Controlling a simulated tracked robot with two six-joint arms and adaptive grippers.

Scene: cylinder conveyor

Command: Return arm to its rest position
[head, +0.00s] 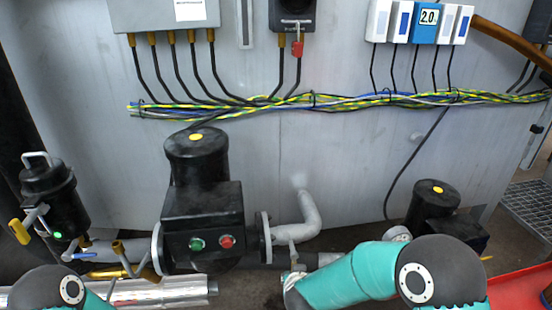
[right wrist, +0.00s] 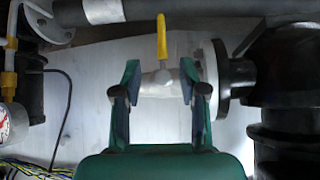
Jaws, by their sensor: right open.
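My right arm (head: 350,278) reaches in from the lower right in the head view, its wrist end low beside the pipe right of the middle pump. My right gripper (right wrist: 160,92) shows in the right wrist view with its two green fingers spread apart. A pale valve body (right wrist: 158,82) with a yellow handle (right wrist: 161,38) shows between or beyond the fingers; I cannot tell whether they touch it. Nothing is clearly clamped. Of my left arm (head: 60,290), only a joint shows at the lower left; its gripper is out of view.
A black pump (head: 203,205) with green and red buttons stands left of my right wrist. A grey bent pipe (head: 308,212) and a smaller black pump (head: 433,205) are nearby. Cable bundles (head: 330,102) run along the wall. A black flange (right wrist: 222,80) sits close right of the fingers.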

